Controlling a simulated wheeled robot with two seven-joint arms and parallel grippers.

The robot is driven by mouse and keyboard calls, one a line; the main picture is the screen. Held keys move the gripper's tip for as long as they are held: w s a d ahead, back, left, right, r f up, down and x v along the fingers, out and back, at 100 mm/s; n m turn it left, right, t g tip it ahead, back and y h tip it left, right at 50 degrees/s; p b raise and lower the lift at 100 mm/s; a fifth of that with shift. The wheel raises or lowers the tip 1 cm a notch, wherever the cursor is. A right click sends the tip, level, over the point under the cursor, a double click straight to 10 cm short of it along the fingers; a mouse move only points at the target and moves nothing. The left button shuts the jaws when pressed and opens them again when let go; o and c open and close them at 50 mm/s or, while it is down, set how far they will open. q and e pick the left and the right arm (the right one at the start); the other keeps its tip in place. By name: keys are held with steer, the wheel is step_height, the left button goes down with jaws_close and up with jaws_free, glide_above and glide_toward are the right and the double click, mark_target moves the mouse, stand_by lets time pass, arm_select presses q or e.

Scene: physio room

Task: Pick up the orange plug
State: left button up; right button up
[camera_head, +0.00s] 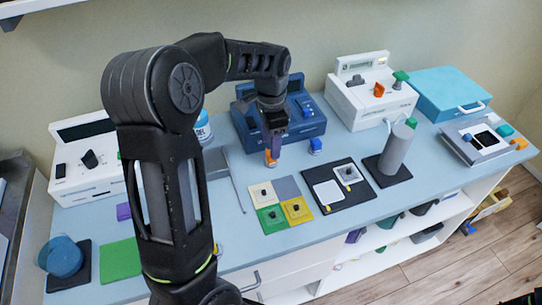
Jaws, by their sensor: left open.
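A small orange plug-like piece (271,163) stands on the blue-grey counter in front of the dark blue device. My left gripper (272,151) points down right above it, with its fingers open at the top of the piece. I cannot tell whether the fingers touch it or are around it, as the gripper hides its upper part. Another orange piece (379,90) sits on the white device at the back, and a third orange piece (520,143) lies at the counter's right end.
A small blue piece (315,146) stands close by on the right. The dark blue device (308,118) is just behind. In front lie coloured square tiles (270,219) and a black mat (335,208). A grey cylinder (396,150) stands further right. My left arm hides part of the counter.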

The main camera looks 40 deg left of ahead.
arm_select(q)
steer(key=shift+w+a+f+p, duration=0.15)
steer(key=shift+f+p, duration=0.55)
steer(key=shift+f, duration=1.9)
steer(key=shift+c, duration=0.2)
steer(key=c, duration=1)
steer(key=shift+r, duration=0.1)
step_height(320, 180, up, 10)
steer(key=shift+f+b, duration=0.1)
steer(key=shift+b, duration=0.65)
steer(key=shift+a, duration=0.1)
